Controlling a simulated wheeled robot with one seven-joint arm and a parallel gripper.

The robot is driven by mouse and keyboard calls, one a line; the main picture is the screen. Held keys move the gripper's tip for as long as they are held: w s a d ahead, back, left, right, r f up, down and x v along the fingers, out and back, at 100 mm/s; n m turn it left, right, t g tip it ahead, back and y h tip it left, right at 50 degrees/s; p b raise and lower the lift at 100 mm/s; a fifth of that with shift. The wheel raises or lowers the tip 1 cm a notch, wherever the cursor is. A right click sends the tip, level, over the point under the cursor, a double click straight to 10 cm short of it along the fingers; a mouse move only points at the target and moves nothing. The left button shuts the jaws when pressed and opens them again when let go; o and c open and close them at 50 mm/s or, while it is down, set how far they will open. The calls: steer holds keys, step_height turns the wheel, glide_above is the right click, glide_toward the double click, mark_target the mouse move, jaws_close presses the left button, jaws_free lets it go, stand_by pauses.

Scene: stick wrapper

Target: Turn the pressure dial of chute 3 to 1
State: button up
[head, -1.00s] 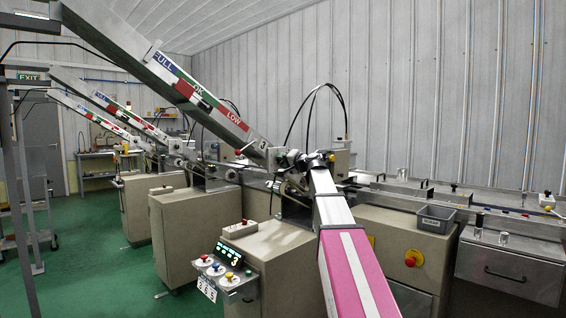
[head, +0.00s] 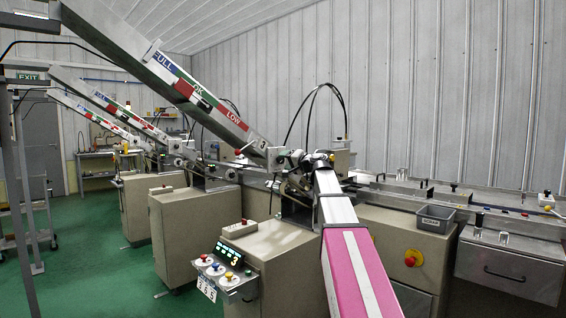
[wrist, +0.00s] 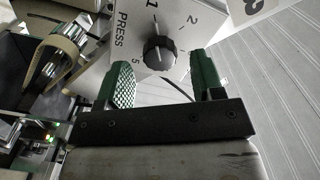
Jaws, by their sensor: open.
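The pressure dial is a black round knob (wrist: 158,52) on a pale plate marked PRESS (wrist: 122,30), with 1, 2 and 5 readable around it. Its white pointer line runs up toward the 1 in the wrist view. My gripper (wrist: 163,72) is open, with one green finger on each side of the knob. Gaps show between the fingers and the knob, so it is not gripped. In the head view my gripper (head: 292,160) is at the lower end of chute 3 (head: 200,95), marked with a 3. The dial cannot be made out there.
A grey bin (head: 436,219) sits on the machine bed right of my arm. A cabinet with coloured knobs (head: 215,268) stands at the lower left, and a red emergency button (head: 413,258) is at the right. Other chutes (head: 105,97) rise behind.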

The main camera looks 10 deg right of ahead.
steer(key=v, duration=0.8)
steer(key=shift+s, duration=0.15)
steer(key=shift+f, duration=0.1)
